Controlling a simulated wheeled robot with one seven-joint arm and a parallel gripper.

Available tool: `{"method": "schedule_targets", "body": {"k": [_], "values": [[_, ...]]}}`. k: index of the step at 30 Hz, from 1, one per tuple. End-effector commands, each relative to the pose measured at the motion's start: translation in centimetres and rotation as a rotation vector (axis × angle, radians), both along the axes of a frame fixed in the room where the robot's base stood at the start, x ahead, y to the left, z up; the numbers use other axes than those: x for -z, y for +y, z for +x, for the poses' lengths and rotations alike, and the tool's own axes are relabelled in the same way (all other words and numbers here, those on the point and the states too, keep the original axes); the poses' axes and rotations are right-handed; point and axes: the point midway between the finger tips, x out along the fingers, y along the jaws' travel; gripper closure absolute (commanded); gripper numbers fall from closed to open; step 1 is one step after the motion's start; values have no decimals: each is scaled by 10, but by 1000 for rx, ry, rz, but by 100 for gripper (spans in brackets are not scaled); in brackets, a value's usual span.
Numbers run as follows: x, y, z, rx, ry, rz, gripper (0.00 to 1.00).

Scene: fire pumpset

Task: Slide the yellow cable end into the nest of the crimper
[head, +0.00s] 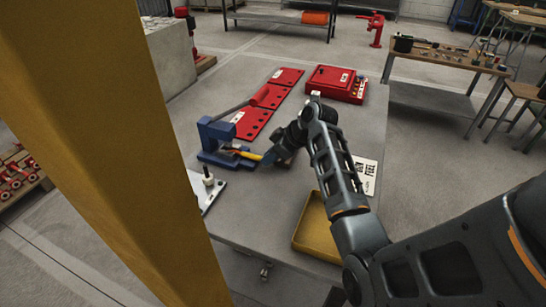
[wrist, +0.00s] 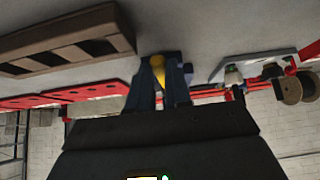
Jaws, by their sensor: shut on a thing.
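The blue crimper (head: 213,134) stands upright on the table, with a long lever ending in a red grip (head: 260,96). My gripper (head: 266,158) is low over the table, just right of the crimper, with its fingers pointing toward it. It is shut on the yellow cable (head: 249,156), whose free end points left toward the crimper's base. In the wrist view the yellow cable (wrist: 158,69) sits between my two dark fingers (wrist: 158,88). The nest and the cable's tip are too small to tell whether they touch. The crimper is mostly hidden behind the fingers there.
Red perforated plates (head: 252,123) lie behind the crimper, and a red case (head: 336,83) stands at the back. A yellow tray (head: 314,232) is at the front right. A white plate with a post (head: 208,184) lies in front of the crimper. A yellow column blocks the left foreground.

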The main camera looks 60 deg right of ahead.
Motion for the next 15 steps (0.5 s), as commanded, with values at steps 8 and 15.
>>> {"method": "schedule_targets", "body": {"k": [8,15], "values": [[0,1,8,-1,0,-1,100],[0,2,14,-1,1,1,100]]}}
